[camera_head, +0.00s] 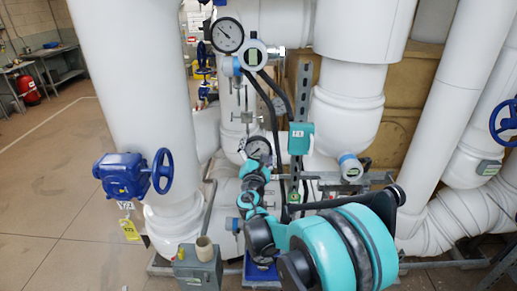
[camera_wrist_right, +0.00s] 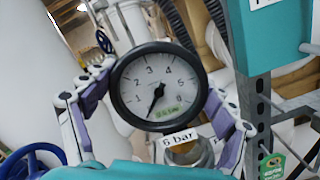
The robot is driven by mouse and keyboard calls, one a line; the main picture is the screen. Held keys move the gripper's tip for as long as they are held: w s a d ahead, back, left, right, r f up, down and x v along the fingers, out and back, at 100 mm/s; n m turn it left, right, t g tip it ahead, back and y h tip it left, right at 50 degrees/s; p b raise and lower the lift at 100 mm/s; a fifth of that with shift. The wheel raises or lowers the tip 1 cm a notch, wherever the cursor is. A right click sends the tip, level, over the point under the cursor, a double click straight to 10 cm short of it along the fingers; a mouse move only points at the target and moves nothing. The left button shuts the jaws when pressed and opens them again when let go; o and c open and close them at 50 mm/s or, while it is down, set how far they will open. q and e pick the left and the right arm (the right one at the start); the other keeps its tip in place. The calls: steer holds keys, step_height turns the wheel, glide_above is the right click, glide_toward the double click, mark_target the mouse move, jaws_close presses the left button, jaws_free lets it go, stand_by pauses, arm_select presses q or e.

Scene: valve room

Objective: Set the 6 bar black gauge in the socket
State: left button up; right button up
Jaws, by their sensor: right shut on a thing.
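The black gauge (camera_wrist_right: 159,87) has a round white dial, a black rim and a "6 bar" tag under it. It faces the right wrist camera and also shows in the head view (camera_head: 258,149). My right gripper (camera_wrist_right: 158,105) is shut on it, with one finger at each side of the rim. In the head view my right gripper (camera_head: 254,168) reaches up from the lower right and holds the gauge upright in front of the pipes. A pale ring-shaped fitting (camera_wrist_right: 190,152) shows below the gauge; I cannot tell whether it is the socket. My left gripper is out of view.
Another dial gauge (camera_head: 227,35) and a digital transmitter (camera_head: 252,55) are mounted above. A teal box (camera_head: 300,138) is close to the right of the held gauge. A blue valve actuator (camera_head: 122,175) is at left. A grey box (camera_head: 198,270) with a beige cylinder stands low. Open floor lies left.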

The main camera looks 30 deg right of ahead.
steer(key=shift+f, duration=0.2)
steer(key=shift+f+b, duration=0.25)
steer(key=shift+b, duration=0.2)
steer(key=shift+f, duration=0.1)
stand_by(0.8)
steer(key=shift+f+b, duration=0.4)
steer(key=shift+b, duration=0.2)
steer(key=shift+f+b, duration=0.4)
steer(key=shift+f, duration=0.05)
stand_by(0.5)
steer(key=o, duration=0.9)
steer(key=shift+c, duration=0.2)
